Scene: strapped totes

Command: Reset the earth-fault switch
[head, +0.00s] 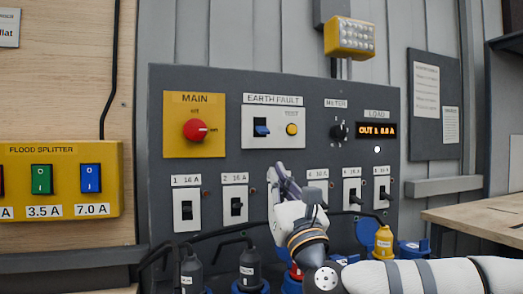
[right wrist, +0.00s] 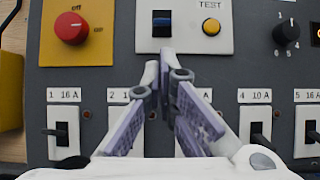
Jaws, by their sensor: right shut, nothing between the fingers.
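The earth-fault switch (head: 261,129) is a blue rocker on a white plate labelled EARTH FAULT, at the upper middle of the grey panel. A round yellow TEST button (head: 292,129) sits to its right. In the right wrist view the blue switch (right wrist: 162,22) is at the top centre, just beyond my fingertips, with the TEST button (right wrist: 211,27) beside it. My right gripper (head: 279,172) is shut and empty, below the switch plate; its fingertips (right wrist: 174,55) meet at the plate's lower edge in the wrist view. I cannot tell whether they touch it. My left gripper is not in view.
A red MAIN knob (head: 196,129) is at left, a METER knob (head: 338,132) at right. A lit display (head: 376,130) reads OUT. Several breaker switches, such as breaker 1 (head: 187,209), line the lower panel. Plugs and cables (head: 250,262) crowd below it.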

